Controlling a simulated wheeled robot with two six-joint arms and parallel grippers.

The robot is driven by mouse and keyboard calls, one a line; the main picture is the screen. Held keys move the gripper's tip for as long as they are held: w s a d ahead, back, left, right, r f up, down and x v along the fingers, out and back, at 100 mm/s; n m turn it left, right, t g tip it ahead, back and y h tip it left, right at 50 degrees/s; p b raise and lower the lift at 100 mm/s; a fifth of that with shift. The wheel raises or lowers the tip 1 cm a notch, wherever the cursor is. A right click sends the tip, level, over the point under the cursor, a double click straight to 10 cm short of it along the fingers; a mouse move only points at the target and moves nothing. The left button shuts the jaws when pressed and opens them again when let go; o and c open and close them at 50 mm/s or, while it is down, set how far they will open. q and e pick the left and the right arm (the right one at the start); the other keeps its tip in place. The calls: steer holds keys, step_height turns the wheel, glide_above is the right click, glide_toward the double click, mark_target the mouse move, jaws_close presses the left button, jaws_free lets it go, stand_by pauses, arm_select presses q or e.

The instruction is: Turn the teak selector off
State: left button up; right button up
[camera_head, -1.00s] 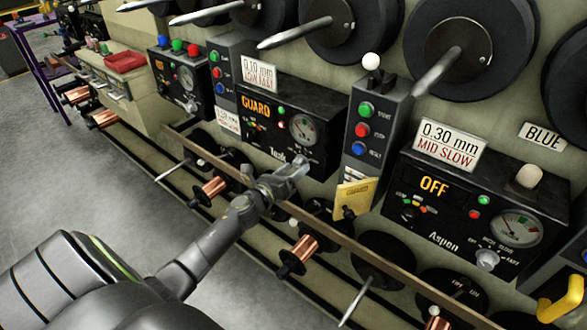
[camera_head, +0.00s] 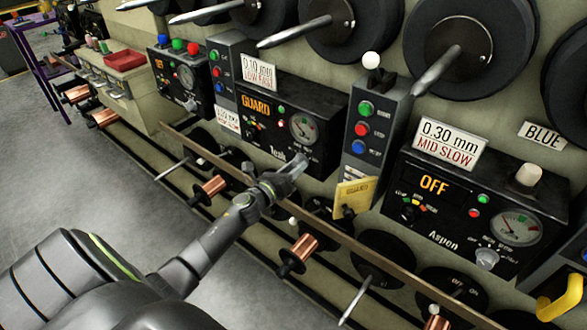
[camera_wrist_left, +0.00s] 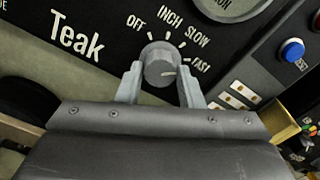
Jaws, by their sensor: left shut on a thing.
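The teak selector (camera_wrist_left: 160,66) is a round grey knob on the black Teak panel (camera_wrist_left: 100,12). Around it are the marks OFF, INCH, SLOW and FAST. A short white line on the knob points right, roughly toward FAST. My left gripper (camera_wrist_left: 160,84) is shut on the knob, one finger on each side. In the head view the left gripper (camera_head: 298,164) reaches the lower right of the Teak panel (camera_head: 258,130) and hides the knob. The panel's display reads GUARD in orange. My right gripper is not in view.
A brown rail (camera_head: 345,240) runs in front below the panels, with copper spools (camera_head: 300,247) under it. A yellow tag (camera_head: 353,194) hangs right of the gripper. Grey floor is open at left.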

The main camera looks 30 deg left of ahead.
arm_select(q)
steer(key=shift+r+n+p, duration=0.15)
steer(key=shift+n+p, duration=3.25)
steer(key=shift+n, duration=6.9)
steer(key=o, duration=1)
steer(key=shift+s, duration=0.1)
steer(key=s+a+b, duration=0.1)
steer(key=s+b, duration=0.1)
steer(key=s, duration=1.5)
steer(key=shift+a, duration=0.15)
